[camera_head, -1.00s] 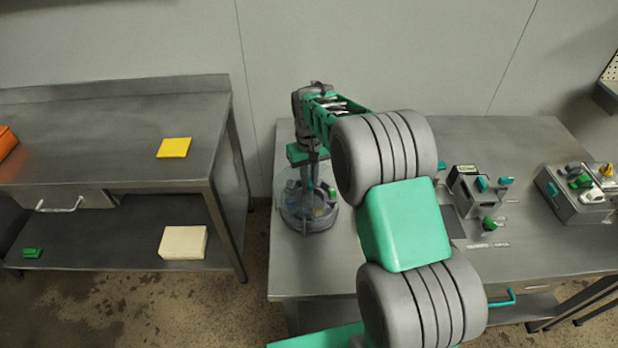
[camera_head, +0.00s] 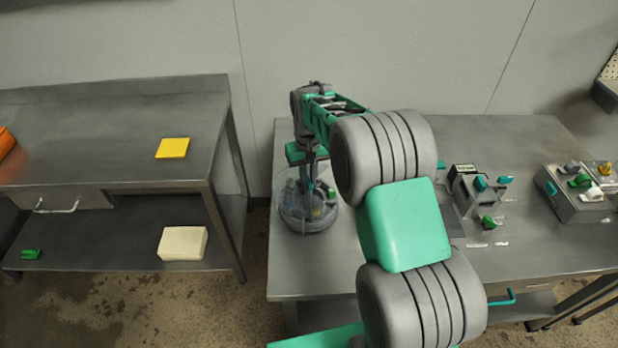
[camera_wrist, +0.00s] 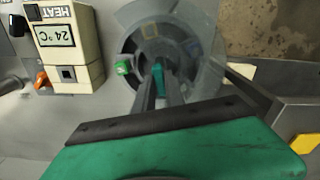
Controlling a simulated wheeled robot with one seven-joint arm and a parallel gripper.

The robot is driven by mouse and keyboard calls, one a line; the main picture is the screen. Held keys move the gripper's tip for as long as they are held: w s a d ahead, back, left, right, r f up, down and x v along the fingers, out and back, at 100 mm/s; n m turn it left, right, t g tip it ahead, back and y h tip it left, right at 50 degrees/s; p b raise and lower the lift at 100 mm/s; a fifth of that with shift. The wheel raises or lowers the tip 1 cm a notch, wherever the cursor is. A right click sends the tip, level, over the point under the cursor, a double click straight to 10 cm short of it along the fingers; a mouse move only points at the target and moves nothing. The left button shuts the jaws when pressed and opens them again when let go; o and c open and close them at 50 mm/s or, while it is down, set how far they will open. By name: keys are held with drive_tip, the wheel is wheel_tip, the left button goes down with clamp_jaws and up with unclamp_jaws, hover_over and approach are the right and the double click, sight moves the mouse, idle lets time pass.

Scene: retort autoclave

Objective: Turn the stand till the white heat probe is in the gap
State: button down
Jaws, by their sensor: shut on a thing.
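The round grey stand (camera_head: 309,215) with a clear cover is at the left end of the bench in the head view. In the wrist view the stand (camera_wrist: 205,75) fills the upper middle. My gripper (camera_wrist: 162,88) points down at its centre and is shut on a teal handle (camera_wrist: 160,72) there. In the head view my gripper is small and partly hidden by the cover. A green piece (camera_wrist: 122,68) is at the stand's left edge, and yellow and blue outlined shapes lie farther round. I cannot make out the white heat probe or the gap.
A cream HEAT meter (camera_wrist: 60,45) reading 24 °C stands left of the stand in the wrist view, with an orange part (camera_wrist: 41,80) beside it. Boxes with coloured knobs (camera_head: 582,195) are at the bench's right.

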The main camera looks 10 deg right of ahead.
drive_tip(key=shift+m, duration=0.4)
drive_tip(key=shift+m+b, duration=0.35)
drive_tip(key=shift+m, duration=0.55)
drive_tip(key=shift+m+b, duration=0.5)
drive_tip(key=shift+m, duration=1.7)
drive_tip(key=shift+w+m+b, duration=0.1)
drive_tip(key=shift+m+b, duration=0.2)
drive_tip(key=shift+m, duration=3.5)
drive_tip(key=shift+r+m+b, duration=0.1)
drive_tip(key=shift+m+b, duration=0.35)
drive_tip(key=shift+m, duration=5.95)
